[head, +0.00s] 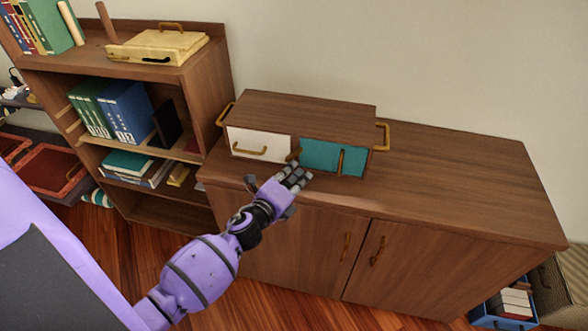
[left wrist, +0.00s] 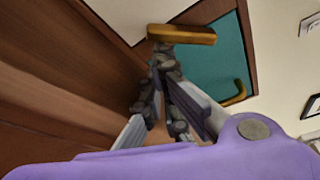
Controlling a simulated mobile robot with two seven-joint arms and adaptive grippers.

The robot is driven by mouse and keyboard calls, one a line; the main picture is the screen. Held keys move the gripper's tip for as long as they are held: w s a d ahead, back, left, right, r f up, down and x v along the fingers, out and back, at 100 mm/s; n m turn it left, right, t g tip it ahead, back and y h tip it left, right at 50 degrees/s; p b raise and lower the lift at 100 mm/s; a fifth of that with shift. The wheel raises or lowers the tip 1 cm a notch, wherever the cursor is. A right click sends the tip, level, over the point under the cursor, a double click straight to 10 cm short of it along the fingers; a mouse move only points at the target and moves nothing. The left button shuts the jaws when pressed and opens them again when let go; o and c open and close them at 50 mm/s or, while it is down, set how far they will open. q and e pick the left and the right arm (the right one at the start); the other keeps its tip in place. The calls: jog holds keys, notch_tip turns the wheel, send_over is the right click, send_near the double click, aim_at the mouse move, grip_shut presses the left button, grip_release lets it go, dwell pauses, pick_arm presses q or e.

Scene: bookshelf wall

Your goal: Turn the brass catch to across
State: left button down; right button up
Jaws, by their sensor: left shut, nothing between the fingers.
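The brass catch (head: 293,155) is a short bar on the front of a wooden box, between a white panel (head: 258,145) and a teal panel (head: 325,153). It looks slanted in the head view. In the left wrist view the catch (left wrist: 185,35) reaches over part of the teal panel (left wrist: 222,62). My left gripper (head: 297,178) is shut and empty, in front of and just below the catch. In the left wrist view its fingertips (left wrist: 163,62) are close under the catch's left end; I cannot tell whether they touch. My right gripper is not in view.
The box (head: 310,105) stands on a wooden cabinet (head: 460,190) with clear top to the right. A bookshelf (head: 215,85) stands at left.

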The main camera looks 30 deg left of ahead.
aim_at(286, 178)
pick_arm(q)
jog(key=shift+s+a+f, duration=0.15)
jog(key=shift+a+f, duration=0.05)
jog(key=shift+a, duration=0.15)
jog(key=shift+s+a, duration=0.1)
jog(key=shift+a, duration=0.3)
jog(key=shift+s+a, duration=0.1)
jog(key=shift+a, duration=0.25)
jog(key=shift+a+r, duration=0.25)
jog(key=shift+a, duration=0.2)
jog(key=shift+s+a+m+p, duration=0.1)
jog(key=shift+m+p, duration=0.2)
jog(key=shift+p, duration=0.05)
jog(key=shift+f, duration=0.1)
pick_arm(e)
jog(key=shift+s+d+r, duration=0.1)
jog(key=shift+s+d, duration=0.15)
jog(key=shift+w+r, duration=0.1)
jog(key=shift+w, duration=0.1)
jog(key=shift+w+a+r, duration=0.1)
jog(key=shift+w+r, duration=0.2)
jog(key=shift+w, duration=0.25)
